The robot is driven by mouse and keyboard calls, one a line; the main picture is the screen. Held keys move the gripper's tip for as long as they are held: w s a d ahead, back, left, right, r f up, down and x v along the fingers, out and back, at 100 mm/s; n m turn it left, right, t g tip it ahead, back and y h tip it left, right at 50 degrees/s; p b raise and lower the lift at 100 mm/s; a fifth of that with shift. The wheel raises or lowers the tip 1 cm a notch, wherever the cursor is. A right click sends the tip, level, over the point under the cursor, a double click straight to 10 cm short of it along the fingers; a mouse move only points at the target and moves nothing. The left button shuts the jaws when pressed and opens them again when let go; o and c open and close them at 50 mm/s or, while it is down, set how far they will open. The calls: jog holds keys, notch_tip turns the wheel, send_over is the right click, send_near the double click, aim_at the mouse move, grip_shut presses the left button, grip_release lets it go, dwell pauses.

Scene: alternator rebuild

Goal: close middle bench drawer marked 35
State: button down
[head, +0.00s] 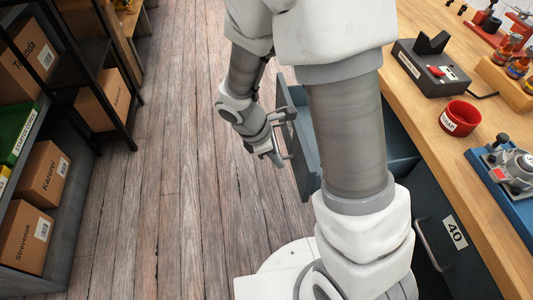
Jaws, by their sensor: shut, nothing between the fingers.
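A grey-blue bench drawer (299,154) stands pulled out from the bench at the centre of the head view. Its front panel faces left into the aisle, and part of its inside shows behind my arm. No number is readable on it, so I cannot confirm that it is 35. My gripper (277,158) is shut and empty at the outer side of this front panel, close by its handle. I cannot tell whether it touches the handle or panel. My arm hides much of the drawer and the bench front.
A shut drawer marked 40 (430,245) is at the lower right. The wooden benchtop (425,115) holds a red cup (460,118), a black box (432,68) and a blue fixture (505,180). Shelving with cardboard boxes (40,175) lines the left. The plank floor (170,150) between is clear.

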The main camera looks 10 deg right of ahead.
jog(key=shift+d+r, duration=0.1)
jog(key=shift+d, duration=1.35)
jog(key=shift+d, duration=0.2)
jog(key=d+p, duration=0.6)
jog(key=d, duration=2.2)
jog(key=shift+d, duration=0.4)
jog(key=shift+d+r, duration=0.1)
